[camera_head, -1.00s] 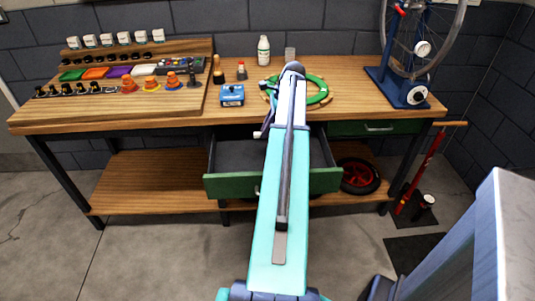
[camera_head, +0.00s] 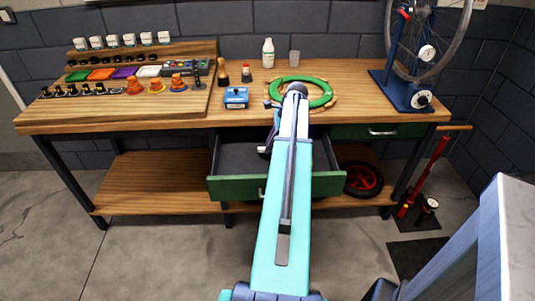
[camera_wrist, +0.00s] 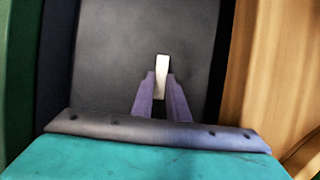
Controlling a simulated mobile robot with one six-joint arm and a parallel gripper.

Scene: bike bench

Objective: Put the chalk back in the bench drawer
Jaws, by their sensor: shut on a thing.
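The chalk (camera_wrist: 162,66) is a short pale stick in the wrist view. My gripper (camera_wrist: 161,82) is shut on its near end, and its far end sticks out past the fingertips. The bench drawer (camera_head: 234,189) is pulled open, with a green front and a dark grey inside. The drawer floor (camera_wrist: 112,62) lies under the chalk in the wrist view. I cannot tell how far the chalk is above it. In the head view my gripper (camera_head: 264,151) shows only in small part at the left of my arm, over the drawer; the chalk is not clear there.
The wooden benchtop (camera_head: 350,104) overhangs the drawer's back. On it are a blue box (camera_head: 236,98), a green ring (camera_head: 319,98), a white bottle (camera_head: 268,53) and a wheel stand (camera_head: 402,92). A shut drawer (camera_head: 355,131) is at right. The drawer floor around the chalk looks clear.

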